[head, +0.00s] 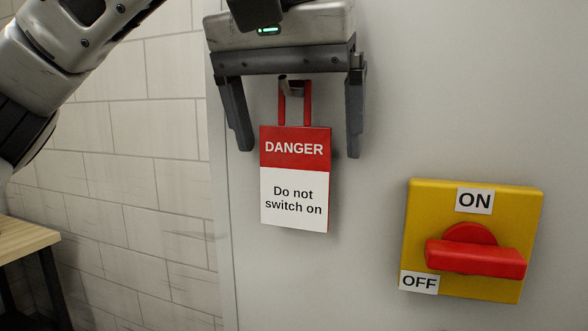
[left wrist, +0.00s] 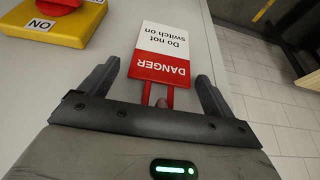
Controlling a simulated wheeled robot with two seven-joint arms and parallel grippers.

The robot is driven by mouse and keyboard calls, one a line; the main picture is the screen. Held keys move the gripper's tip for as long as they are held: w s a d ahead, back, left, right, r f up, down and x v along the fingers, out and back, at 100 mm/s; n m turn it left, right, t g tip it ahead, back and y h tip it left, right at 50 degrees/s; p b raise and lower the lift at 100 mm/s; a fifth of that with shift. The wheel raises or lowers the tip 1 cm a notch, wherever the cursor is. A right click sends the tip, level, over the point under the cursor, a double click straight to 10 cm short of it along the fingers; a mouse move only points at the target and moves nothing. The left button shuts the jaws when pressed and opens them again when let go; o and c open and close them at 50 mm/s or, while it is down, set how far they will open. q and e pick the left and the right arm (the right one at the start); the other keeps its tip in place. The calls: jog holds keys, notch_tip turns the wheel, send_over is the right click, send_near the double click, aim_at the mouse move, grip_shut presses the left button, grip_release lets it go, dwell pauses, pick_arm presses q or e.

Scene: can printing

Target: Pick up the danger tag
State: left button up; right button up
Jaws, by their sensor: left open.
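The danger tag (head: 295,190) is a red and white plate reading "DANGER Do not switch on". It hangs by a red loop from a small peg (head: 285,84) on the grey panel. My left gripper (head: 300,150) is open, with one finger on each side of the tag's loop and upper part, apart from it. In the left wrist view the tag (left wrist: 163,45) lies ahead between the two spread fingers, upside down in that picture. The right gripper is not in view.
A yellow switch box (head: 420,215) with a red rotary handle (head: 475,258) and ON and OFF labels is mounted right of the tag. The grey panel (head: 370,290) is otherwise bare. A wooden table (head: 22,238) stands at the lower left by a white tiled wall (head: 130,190).

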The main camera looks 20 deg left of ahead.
pick_arm(q)
jog(key=c, duration=1.1)
jog(key=shift+o, duration=0.2)
